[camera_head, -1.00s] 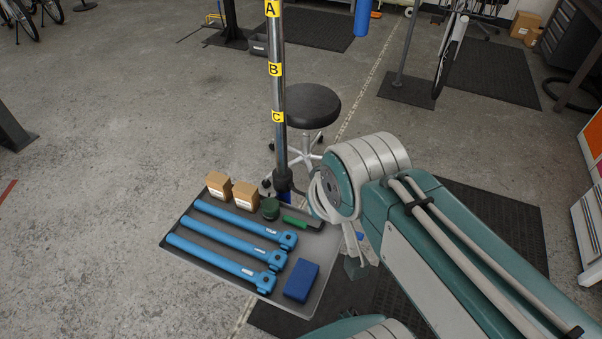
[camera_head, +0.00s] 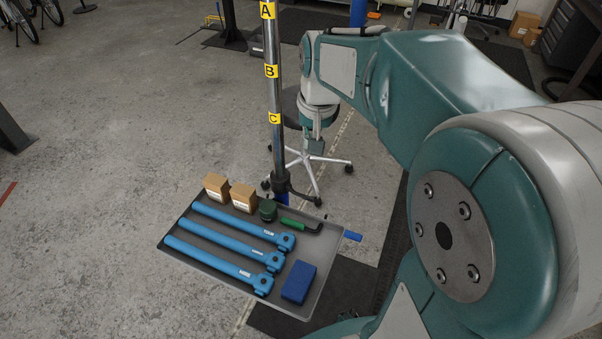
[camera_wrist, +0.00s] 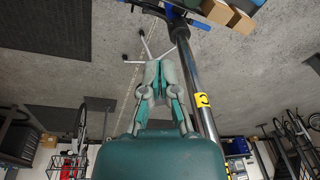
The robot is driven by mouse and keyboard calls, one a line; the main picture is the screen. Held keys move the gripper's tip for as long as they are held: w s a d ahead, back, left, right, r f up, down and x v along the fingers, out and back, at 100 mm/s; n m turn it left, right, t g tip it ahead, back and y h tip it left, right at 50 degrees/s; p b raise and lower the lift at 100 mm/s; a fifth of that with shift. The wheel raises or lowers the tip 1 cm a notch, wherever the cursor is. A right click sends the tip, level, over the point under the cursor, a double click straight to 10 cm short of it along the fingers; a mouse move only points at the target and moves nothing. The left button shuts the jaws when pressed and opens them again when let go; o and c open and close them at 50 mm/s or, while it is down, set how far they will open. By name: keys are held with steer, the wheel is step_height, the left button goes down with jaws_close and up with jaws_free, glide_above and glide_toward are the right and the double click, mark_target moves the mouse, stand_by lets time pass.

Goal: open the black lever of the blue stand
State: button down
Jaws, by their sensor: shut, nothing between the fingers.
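The stand is a shiny pole (camera_head: 276,150) with yellow labels A, B and C, and a blue lower part (camera_head: 282,199) at the tray. A black collar (camera_head: 281,183) sits just above the blue part, and its black lever (camera_head: 306,198) points right over the tray's back edge. My gripper (camera_head: 314,148) is shut and empty, above the lever and right of the pole, apart from both. In the wrist view my gripper (camera_wrist: 157,64) points toward the top, with the pole (camera_wrist: 198,85) to its right and the black collar (camera_wrist: 178,22) beyond it.
A grey tray (camera_head: 312,275) holds three blue tools, two cardboard boxes (camera_head: 216,186), a green-handled tool (camera_head: 298,226), a dark green round item and a blue block (camera_head: 298,282). A stool's base (camera_head: 325,158) stands behind my gripper.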

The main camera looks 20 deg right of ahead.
steer(key=w+d+f+m+g+y, duration=0.1)
steer(key=w+d+f+m+g, duration=0.1)
steer(key=w+d+f, duration=0.2)
steer(key=w+d+f+m+g, duration=0.2)
steer(key=w+d+f, duration=0.3)
steer(key=w+f, duration=0.4)
step_height(320, 180, down, 5)
steer(key=shift+w+d+r+m+y, duration=0.1)
steer(key=shift+w+d+m+y, duration=0.2)
steer(key=shift+w+m+y, duration=0.1)
steer(key=s+a+f, duration=0.2)
steer(key=f, duration=0.3)
steer(key=s+a+f, duration=0.2)
steer(key=f, duration=0.2)
steer(key=shift+s+a+f, duration=0.3)
steer(key=shift+f, duration=0.1)
